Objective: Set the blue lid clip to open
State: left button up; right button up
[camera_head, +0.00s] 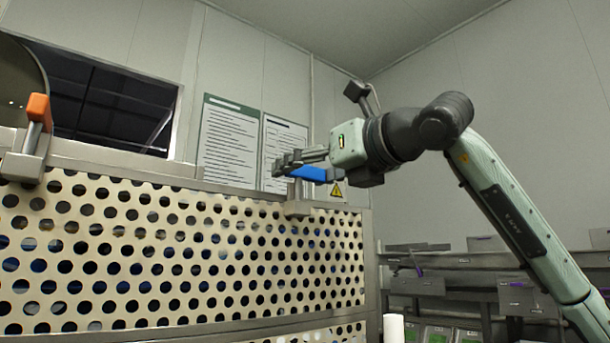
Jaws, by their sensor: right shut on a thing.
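The blue lid clip (311,174) is at the top right edge of the perforated crate (190,322), above a grey metal bracket (297,208). My right gripper (282,164) reaches in from the right and is shut on the blue clip. Its fingers cover part of the clip. The clip's visible blue part lies roughly level, pointing left and right. My left gripper is out of view.
An orange clip (39,108) stands upright on the crate's rim at the left. Posters (229,140) hang on the wall behind. Racks (440,285) stand at the lower right. A white cylinder (393,328) is at the bottom.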

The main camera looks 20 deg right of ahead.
jog(key=o, duration=1.2)
jog(key=shift+c, duration=0.2)
jog(key=shift+s, duration=0.1)
jog(key=v, duration=1.2)
